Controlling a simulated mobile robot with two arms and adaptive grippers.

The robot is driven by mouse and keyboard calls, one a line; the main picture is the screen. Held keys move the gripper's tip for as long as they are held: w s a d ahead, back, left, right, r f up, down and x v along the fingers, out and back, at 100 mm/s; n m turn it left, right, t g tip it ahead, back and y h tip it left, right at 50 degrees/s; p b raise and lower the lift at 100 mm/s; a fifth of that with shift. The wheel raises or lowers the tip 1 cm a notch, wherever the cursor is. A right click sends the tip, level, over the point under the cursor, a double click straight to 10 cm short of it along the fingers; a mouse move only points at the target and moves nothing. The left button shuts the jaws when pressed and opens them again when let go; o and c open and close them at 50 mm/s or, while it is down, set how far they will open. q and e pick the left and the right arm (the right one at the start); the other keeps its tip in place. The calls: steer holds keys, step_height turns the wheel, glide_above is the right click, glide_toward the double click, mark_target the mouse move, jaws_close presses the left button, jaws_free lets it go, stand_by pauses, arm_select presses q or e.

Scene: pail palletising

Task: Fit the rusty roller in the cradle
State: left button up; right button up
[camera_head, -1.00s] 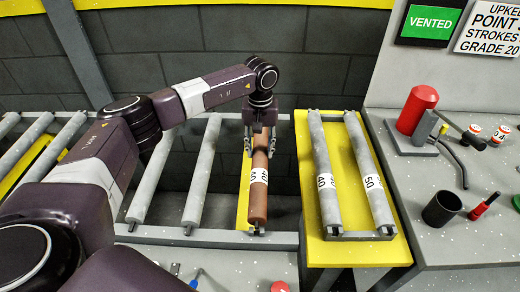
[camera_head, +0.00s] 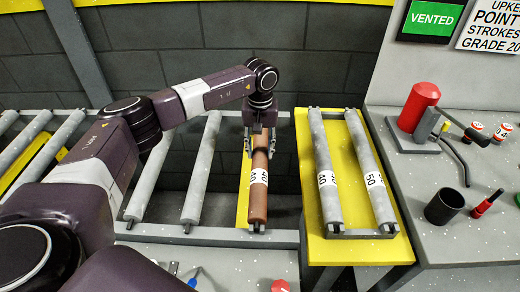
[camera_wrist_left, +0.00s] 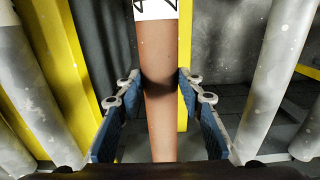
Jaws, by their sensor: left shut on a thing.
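The rusty roller (camera_head: 258,203) is a red-brown cylinder with a white numbered band. It lies lengthwise in the grey conveyor frame, its near end at the front rail (camera_head: 210,236). I take this frame to be the cradle; whether the roller's ends are seated in it cannot be told. My left gripper (camera_head: 260,150) comes down over the roller beyond the band and is shut on it. In the left wrist view the blue-padded fingers (camera_wrist_left: 160,110) stand on both sides of the roller (camera_wrist_left: 160,70). The roller's far end is hidden behind the gripper. My right gripper is not in view.
Grey rollers (camera_head: 200,175) lie to the left in the frame, with a gap before the rusty one. A yellow stand (camera_head: 312,215) on the right holds two grey numbered rollers (camera_head: 326,180). A bench further right carries a red cylinder (camera_head: 418,105) and a dark cup (camera_head: 443,208).

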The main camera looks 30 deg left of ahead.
mark_target(260, 152)
arm_select(q)
steer(key=shift+w+f+b, duration=0.1)
steer(key=shift+f+b, duration=0.55)
steer(key=shift+f, duration=0.15)
steer(key=o, duration=1.4)
steer(key=shift+r, duration=0.1)
steer(key=shift+o, duration=0.5)
steer(key=shift+f, duration=0.2)
step_height(260, 152, up, 12)
steer(key=shift+r, duration=0.15)
